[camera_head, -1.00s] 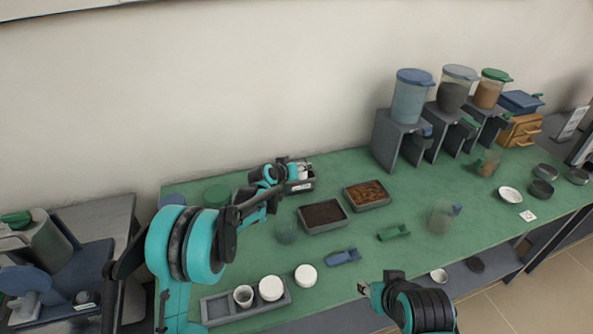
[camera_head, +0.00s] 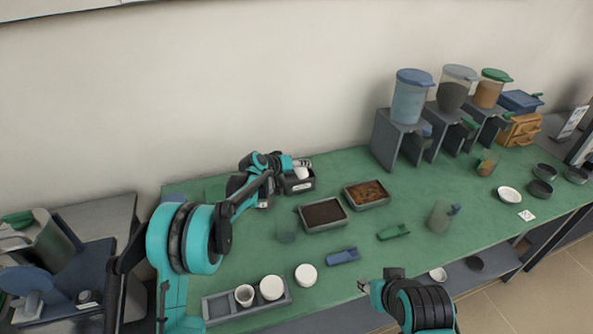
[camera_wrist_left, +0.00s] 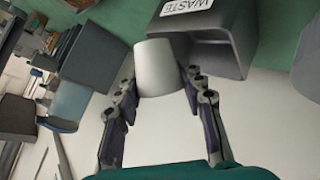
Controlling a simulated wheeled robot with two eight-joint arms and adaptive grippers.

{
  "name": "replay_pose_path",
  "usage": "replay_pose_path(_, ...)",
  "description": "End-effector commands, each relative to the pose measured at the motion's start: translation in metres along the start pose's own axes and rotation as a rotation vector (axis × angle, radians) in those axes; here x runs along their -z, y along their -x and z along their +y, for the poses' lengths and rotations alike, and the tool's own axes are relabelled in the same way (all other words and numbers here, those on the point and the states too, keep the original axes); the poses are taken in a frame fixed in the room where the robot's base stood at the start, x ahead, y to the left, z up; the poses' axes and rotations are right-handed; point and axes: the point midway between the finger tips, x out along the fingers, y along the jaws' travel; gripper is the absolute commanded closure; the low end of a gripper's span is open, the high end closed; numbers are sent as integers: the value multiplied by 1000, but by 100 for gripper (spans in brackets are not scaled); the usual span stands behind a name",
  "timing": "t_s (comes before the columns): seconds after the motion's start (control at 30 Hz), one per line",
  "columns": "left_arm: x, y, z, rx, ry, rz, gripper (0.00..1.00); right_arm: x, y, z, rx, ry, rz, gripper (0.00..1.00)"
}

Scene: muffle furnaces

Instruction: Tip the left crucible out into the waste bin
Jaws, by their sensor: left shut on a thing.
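My left gripper (camera_head: 303,164) is shut on a white crucible (camera_head: 301,173) over the grey waste bin (camera_head: 300,187) at the back of the green table. In the left wrist view the crucible (camera_wrist_left: 157,68) sits between the two fingers. It overlaps the left edge of the bin (camera_wrist_left: 222,52), which carries a "WASTE" label. The crucible looks tilted; its contents are not visible. My right gripper (camera_head: 364,287) is at the table's front edge, too small to tell whether open or shut.
Trays of dark (camera_head: 323,214) and brown material (camera_head: 367,193) lie right of the bin. Blue (camera_head: 343,256) and green scoops (camera_head: 393,232) lie in front.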

Motion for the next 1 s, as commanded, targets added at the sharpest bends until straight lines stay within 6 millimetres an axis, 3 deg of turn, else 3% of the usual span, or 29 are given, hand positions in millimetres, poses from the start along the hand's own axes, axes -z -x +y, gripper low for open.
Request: replay_pose_path(1.0,7,1,-3,-121,333,-193,90,4,5,0,0,0,0,60)
